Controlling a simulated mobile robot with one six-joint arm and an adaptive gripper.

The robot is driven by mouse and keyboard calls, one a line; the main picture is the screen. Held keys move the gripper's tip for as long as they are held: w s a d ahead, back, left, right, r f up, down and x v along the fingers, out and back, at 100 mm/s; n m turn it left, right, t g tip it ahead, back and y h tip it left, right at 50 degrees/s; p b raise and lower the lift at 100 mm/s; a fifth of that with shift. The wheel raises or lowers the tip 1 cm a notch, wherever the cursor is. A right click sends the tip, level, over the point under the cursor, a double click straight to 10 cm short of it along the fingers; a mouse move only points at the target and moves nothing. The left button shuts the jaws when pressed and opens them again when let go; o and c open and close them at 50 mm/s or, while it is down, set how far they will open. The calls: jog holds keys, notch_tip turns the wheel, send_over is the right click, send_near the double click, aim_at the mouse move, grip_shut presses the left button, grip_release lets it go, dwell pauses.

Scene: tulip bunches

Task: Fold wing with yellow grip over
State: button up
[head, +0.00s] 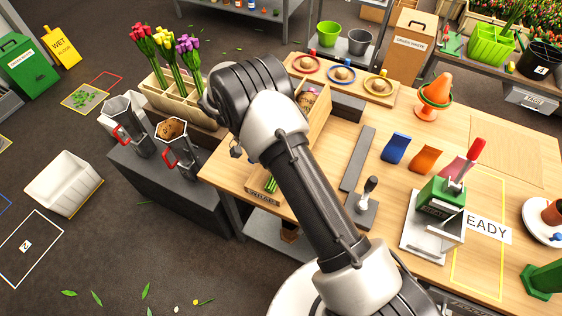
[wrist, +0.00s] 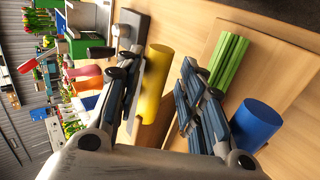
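The yellow grip (wrist: 155,82) is a smooth yellow cylinder in the wrist view. It lies between the two spread fingers of my gripper (wrist: 158,66), with visible space on the right finger's side. Whether the left finger touches it cannot be told. A brown wooden part (wrist: 152,132) shows below the grip; I cannot tell whether it is the wing. A green stem bundle (wrist: 229,62) lies on pale wood to the right, near a blue cylinder (wrist: 255,124). In the head view, my arm hides the gripper and yellow grip; a labelled wooden holder (head: 263,196) with green stems shows beside it.
Tulips stand in a wooden rack (head: 172,95) at left. Cans (head: 172,135) stand on a dark bench.

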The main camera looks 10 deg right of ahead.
jog(key=shift+w+r, duration=0.1)
jog(key=shift+r, duration=0.1)
notch_tip(320, 180, up, 10)
jog(key=shift+f, duration=0.1)
dwell(0.4)
jog(key=shift+c, duration=0.4)
